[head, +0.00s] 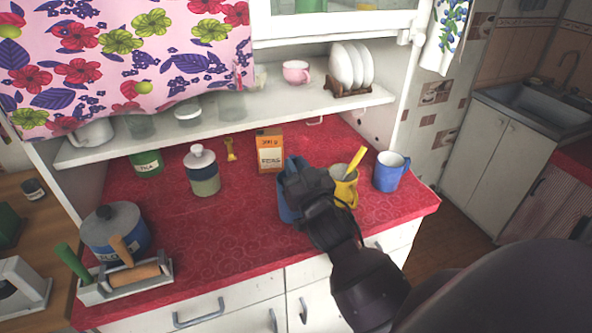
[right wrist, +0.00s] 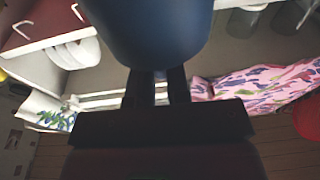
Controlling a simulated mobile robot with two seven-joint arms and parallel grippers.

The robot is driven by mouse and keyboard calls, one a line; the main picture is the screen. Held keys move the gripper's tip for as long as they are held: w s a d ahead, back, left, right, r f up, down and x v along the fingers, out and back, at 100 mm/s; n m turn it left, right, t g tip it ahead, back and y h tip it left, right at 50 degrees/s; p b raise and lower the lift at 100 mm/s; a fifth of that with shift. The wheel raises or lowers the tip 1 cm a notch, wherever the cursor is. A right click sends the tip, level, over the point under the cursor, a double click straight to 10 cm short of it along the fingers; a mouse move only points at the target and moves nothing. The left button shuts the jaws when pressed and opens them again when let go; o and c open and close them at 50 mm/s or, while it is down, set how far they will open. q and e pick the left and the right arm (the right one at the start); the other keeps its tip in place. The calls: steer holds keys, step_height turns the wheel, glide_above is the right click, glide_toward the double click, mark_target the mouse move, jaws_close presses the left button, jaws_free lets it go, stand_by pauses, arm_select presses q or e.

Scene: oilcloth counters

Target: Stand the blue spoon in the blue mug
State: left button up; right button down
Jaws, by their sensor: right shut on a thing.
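My right gripper (head: 296,178) is shut on the blue spoon and holds it upright in front of the orange box. In the head view a broad blue part of the spoon (head: 286,208) shows below the gripper; much of the rest is hidden behind the gripper. In the right wrist view the spoon (right wrist: 150,28) looms large and rounded beyond the fingers (right wrist: 158,88). The blue mug (head: 389,174) stands upright at the right of the red counter, its handle to the right, apart from the spoon. My left gripper is not in view.
A yellow mug (head: 343,190) holding a yellow spoon (head: 356,158) stands between my right gripper and the blue mug. The orange box (head: 270,152) is behind. A lidded jar (head: 202,175), a pot (head: 115,232) and a utensil caddy (head: 130,284) stand left. The counter's middle left is clear.

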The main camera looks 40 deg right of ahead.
steer(key=shift+f, duration=0.25)
steer(key=shift+f, duration=0.1)
steer(key=c, duration=1.1)
jaws_free()
steer(key=b+v, duration=0.2)
steer(key=v, duration=1)
steer(key=s+a+f+n+g+y, duration=0.1)
steer(key=s+f+g+y, duration=0.1)
steer(key=f, duration=1)
steer(key=s+a+f+n+g+y, duration=0.1)
steer(key=s+f+g, duration=0.4)
steer(key=f, duration=0.8)
steer(key=shift+a+f+n+g+y, duration=0.3)
steer(key=shift+n+g+y, duration=0.2)
steer(key=shift+n, duration=0.2)
